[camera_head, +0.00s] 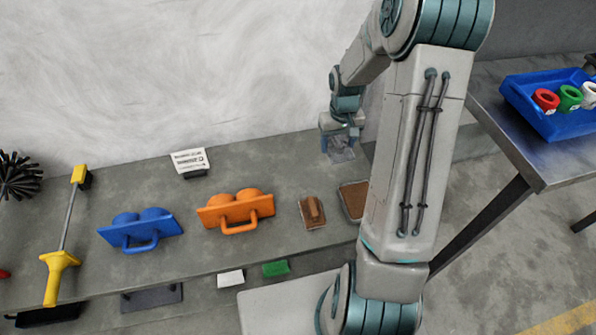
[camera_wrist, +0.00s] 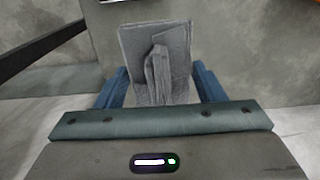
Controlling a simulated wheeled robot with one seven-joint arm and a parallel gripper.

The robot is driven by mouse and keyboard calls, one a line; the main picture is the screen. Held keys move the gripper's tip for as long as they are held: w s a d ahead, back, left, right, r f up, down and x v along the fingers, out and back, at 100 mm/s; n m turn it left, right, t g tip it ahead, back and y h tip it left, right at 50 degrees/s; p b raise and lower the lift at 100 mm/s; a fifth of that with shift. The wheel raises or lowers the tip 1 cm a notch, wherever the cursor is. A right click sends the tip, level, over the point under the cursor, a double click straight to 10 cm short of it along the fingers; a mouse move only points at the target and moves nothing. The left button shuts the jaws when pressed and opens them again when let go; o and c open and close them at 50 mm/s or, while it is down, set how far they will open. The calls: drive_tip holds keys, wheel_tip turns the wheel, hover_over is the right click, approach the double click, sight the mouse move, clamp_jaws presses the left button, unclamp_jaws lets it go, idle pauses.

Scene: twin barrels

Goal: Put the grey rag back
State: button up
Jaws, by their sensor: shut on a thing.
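The grey rag (camera_wrist: 157,55) shows in the wrist view as a flat grey piece with a raised fold in its middle. My gripper (camera_wrist: 160,92) is shut on the rag, with its blue fingers on either side of it. In the head view, my gripper (camera_head: 340,146) is at the back right of the grey bench, and the rag (camera_head: 342,156) shows just below it. I cannot tell whether the rag touches the bench top.
The grey bench (camera_head: 250,160) holds a blue handled piece (camera_head: 140,230), an orange one (camera_head: 236,211), a brown block (camera_head: 312,211), a brown tray (camera_head: 352,200), a sign (camera_head: 190,162) and a yellow-handled tool (camera_head: 60,262).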

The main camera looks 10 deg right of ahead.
drive_tip(key=b, duration=0.2)
hover_over(298, 169)
wheel_tip(298, 169, down, 7)
drive_tip(key=shift+r, duration=0.1)
drive_tip(key=shift+f+b, duration=0.5)
drive_tip(key=shift+f, duration=1.4)
drive_tip(key=shift+f, duration=0.2)
drive_tip(key=o, duration=1)
drive_tip(key=shift+c, duration=0.2)
drive_tip(key=shift+r, duration=0.15)
